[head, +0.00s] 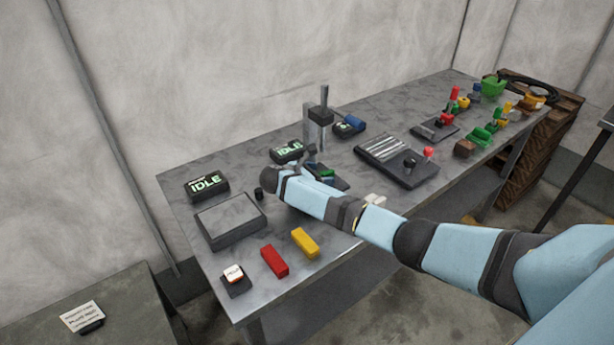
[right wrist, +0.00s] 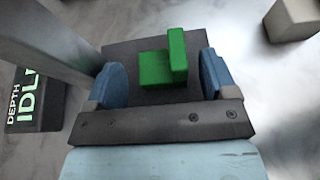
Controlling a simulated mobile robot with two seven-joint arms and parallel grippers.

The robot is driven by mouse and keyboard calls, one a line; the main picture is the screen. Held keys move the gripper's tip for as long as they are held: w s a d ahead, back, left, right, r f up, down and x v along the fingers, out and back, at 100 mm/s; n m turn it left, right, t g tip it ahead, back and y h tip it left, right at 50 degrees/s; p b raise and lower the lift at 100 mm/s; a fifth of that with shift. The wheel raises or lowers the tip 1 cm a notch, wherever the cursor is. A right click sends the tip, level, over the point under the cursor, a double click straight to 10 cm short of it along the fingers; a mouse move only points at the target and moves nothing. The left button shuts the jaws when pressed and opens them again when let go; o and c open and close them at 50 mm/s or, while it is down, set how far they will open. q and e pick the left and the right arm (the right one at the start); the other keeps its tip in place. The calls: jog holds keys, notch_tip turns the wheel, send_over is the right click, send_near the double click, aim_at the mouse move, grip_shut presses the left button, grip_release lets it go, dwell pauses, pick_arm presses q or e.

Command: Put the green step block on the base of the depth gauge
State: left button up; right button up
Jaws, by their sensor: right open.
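The green step block (right wrist: 165,66) sits on the dark square base (right wrist: 125,52) of the depth gauge in the right wrist view, its taller step toward the right. My right gripper (right wrist: 162,80) is open, with one blue fingertip on each side of the block and a visible gap on both sides. In the head view the depth gauge's upright column (head: 317,125) stands behind my right arm, which partly hides the base. A bit of the green block (head: 327,173) shows there. My left gripper is not in view.
A depth display (right wrist: 35,103) reading IDLE stands left of the gauge. A pale block (right wrist: 292,18) lies to the right. On the bench are a grey-topped tray (head: 230,216), a red block (head: 275,261), a yellow block (head: 305,242) and a slotted panel (head: 395,157). The front-left bench surface has free room.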

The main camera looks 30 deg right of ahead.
jog(key=b+v, duration=0.1)
jog(key=v, duration=1.1)
jog(key=shift+r+b, duration=0.1)
jog(key=shift+b, duration=0.2)
jog(key=shift+s, duration=0.1)
